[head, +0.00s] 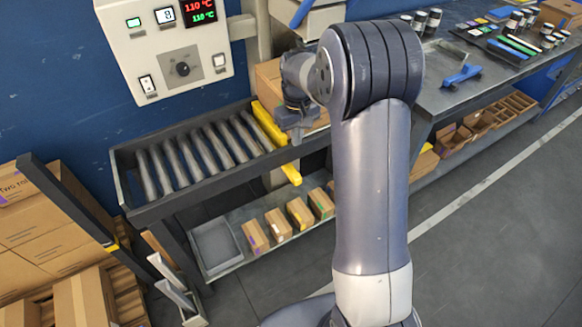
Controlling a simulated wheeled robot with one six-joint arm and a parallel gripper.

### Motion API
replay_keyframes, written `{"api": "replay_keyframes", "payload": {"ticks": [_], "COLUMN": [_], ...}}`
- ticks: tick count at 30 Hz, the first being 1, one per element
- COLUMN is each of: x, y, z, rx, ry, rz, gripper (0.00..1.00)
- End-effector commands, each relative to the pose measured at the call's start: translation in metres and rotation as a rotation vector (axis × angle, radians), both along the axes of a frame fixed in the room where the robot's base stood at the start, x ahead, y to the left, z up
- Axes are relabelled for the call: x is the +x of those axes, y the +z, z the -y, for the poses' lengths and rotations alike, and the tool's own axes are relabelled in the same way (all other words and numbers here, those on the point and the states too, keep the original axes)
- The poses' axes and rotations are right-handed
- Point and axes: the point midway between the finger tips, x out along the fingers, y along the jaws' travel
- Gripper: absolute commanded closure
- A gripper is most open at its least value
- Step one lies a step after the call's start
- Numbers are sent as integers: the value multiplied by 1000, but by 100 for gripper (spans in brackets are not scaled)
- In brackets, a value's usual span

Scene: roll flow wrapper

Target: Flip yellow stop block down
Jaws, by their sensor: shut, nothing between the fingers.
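A yellow bar (268,123), which looks like the stop block, lies across the right end of the rollers and stands above them. A smaller yellow piece (291,174) sticks out at the front edge of the conveyor; I cannot tell if it joins the bar. My gripper (297,138) points down just right of the bar, close to its front end. It is shut and empty. I cannot tell whether it touches the bar. My arm hides what lies to the right.
The roller conveyor (160,213) has bare rollers left of the bar. A cardboard box (268,80) stands behind my gripper. A control box (165,45) hangs above. Small boxes (277,225) and a grey tray (215,246) sit on the lower shelf. A workbench (440,95) with jars stands right.

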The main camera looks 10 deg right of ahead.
Motion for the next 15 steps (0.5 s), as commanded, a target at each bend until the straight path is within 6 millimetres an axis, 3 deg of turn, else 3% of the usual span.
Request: {"api": "replay_keyframes", "payload": {"ticks": [10,15], "x": [0,-1], "y": [-3,-23], "z": [0,0], "rx": [0,0], "ry": [0,0], "rz": [0,-2], "gripper": [100,100]}}
